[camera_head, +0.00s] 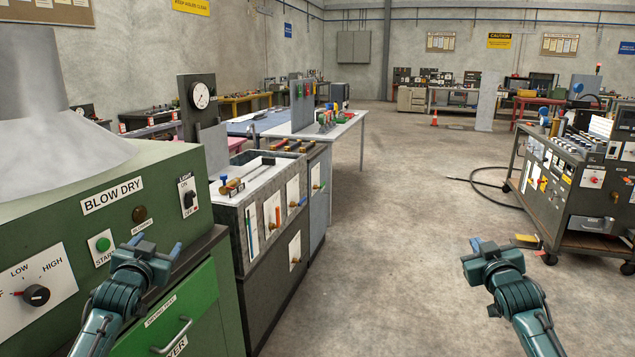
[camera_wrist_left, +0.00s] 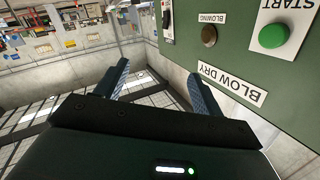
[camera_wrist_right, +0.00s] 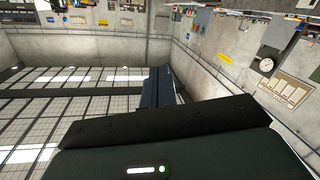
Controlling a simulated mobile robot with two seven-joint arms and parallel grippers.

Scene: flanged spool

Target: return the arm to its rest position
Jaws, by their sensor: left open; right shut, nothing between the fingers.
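My left gripper (camera_head: 156,243) is in front of the green blow dry machine (camera_head: 150,200), near its green start button (camera_head: 103,244). In the left wrist view its two fingers (camera_wrist_left: 158,88) stand apart with nothing between them, and the machine's panel (camera_wrist_left: 235,60) fills the right side. My right gripper (camera_head: 480,244) is over open floor at the right of the head view. In the right wrist view its fingers (camera_wrist_right: 158,86) are together and hold nothing.
A grey workbench (camera_head: 275,225) stands just beyond the green machine. A wheeled cart (camera_head: 575,185) with panels and knobs stands at the right, with a black hose (camera_head: 485,185) on the floor beside it. The floor (camera_head: 400,220) between them is clear.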

